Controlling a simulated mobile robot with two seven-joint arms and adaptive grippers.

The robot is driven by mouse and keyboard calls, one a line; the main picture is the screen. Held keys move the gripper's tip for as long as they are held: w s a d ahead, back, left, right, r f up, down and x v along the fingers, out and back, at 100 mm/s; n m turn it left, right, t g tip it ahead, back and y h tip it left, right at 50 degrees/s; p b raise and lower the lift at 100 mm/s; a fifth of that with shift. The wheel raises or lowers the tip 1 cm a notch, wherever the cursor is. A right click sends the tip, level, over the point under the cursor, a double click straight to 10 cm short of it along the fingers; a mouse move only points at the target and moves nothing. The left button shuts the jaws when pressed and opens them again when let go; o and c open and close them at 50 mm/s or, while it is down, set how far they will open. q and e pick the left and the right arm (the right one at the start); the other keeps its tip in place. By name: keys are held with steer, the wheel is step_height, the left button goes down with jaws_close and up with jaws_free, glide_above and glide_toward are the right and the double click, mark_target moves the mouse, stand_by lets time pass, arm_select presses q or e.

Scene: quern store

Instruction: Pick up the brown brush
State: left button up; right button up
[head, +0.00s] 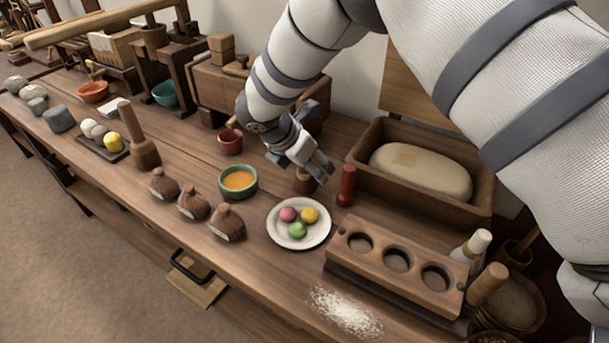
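A short brown upright object (304,184), likely the brown brush, stands on the wooden bench (265,270) between the green bowl and a red upright piece. Its upper part is hidden by my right gripper (318,168). The gripper points down and to the right, with its fingers right over and beside this object. I cannot tell whether the fingers touch it, or how far apart they are. My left gripper is not in view.
Close by are the red piece (346,186), a green bowl with orange contents (239,181), a white plate (273,228) with three coloured balls and a small red cup (230,141). A dough trough (480,212) stands behind; a three-hole wooden block (395,279) stands in front.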

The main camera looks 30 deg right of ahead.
jaws_close()
